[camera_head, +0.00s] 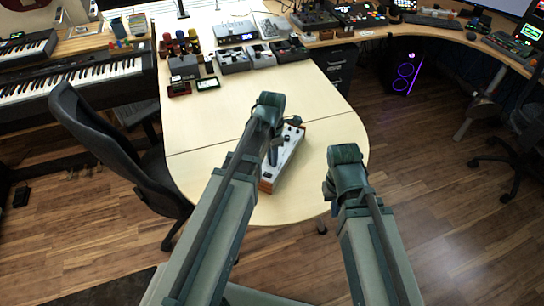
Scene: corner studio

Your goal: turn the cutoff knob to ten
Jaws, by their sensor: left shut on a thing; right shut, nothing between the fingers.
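A small white synth box (284,160) with wooden end cheeks stands on the light wooden table, long side running away from me. Small knobs show near its far end. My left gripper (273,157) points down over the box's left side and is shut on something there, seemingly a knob. The cutoff knob cannot be picked out; my gripper and arm hide that part of the panel. No dial numbers can be read. My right gripper (328,190) is shut and empty, right of the box and apart from it, over the table's front right edge.
The table (210,180) is bare on the left and right of the box. Several small devices (234,60) line its back. An office chair (120,150) stands at the left edge, with a keyboard (75,80) behind it. A PC tower (404,68) stands at the right.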

